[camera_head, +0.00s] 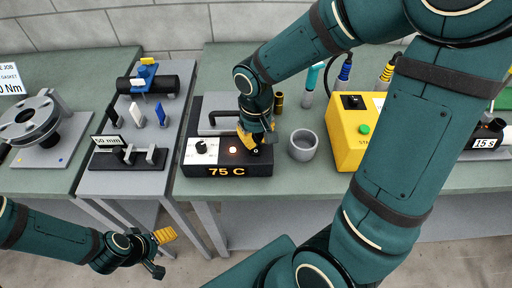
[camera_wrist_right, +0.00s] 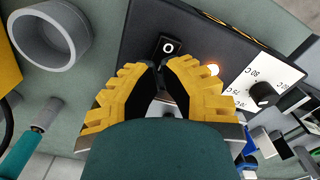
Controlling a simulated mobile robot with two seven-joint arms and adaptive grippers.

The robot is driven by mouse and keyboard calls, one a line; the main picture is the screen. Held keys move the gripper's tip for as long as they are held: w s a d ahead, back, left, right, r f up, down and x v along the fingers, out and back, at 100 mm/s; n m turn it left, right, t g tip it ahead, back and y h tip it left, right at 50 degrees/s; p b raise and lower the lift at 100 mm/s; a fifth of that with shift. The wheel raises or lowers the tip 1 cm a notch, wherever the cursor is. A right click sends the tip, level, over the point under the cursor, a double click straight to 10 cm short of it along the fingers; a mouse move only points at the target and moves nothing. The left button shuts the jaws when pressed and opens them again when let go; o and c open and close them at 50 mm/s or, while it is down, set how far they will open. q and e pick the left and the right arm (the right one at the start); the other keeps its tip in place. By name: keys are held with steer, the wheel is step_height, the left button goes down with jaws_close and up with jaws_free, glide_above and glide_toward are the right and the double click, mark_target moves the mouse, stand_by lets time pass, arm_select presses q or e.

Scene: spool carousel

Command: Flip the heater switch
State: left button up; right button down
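The heater is a black box (camera_head: 210,171) marked "75 C" on the middle table. A white dial plate with a black knob (camera_head: 201,147) and a glowing orange lamp (camera_head: 233,150) are on its top. In the right wrist view, the black heater switch (camera_wrist_right: 168,47), marked with a white O, lies just beyond my fingertips. My right gripper (camera_wrist_right: 160,68) has its yellow fingers brought together with nothing visible between them. I cannot tell whether they touch the switch. My left gripper (camera_head: 160,252) is open and empty, low in front of the tables.
A grey cup (camera_head: 303,145) stands right of the heater, then a yellow box (camera_head: 350,151) with a green button. My right arm covers much of the right side.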

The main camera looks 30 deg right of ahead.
steer(key=shift+f+b, duration=0.55)
steer(key=shift+f, duration=0.1)
stand_by(0.3)
steer(key=shift+r, duration=0.15)
steer(key=shift+r+p, duration=2.85)
steer(key=shift+r, duration=0.55)
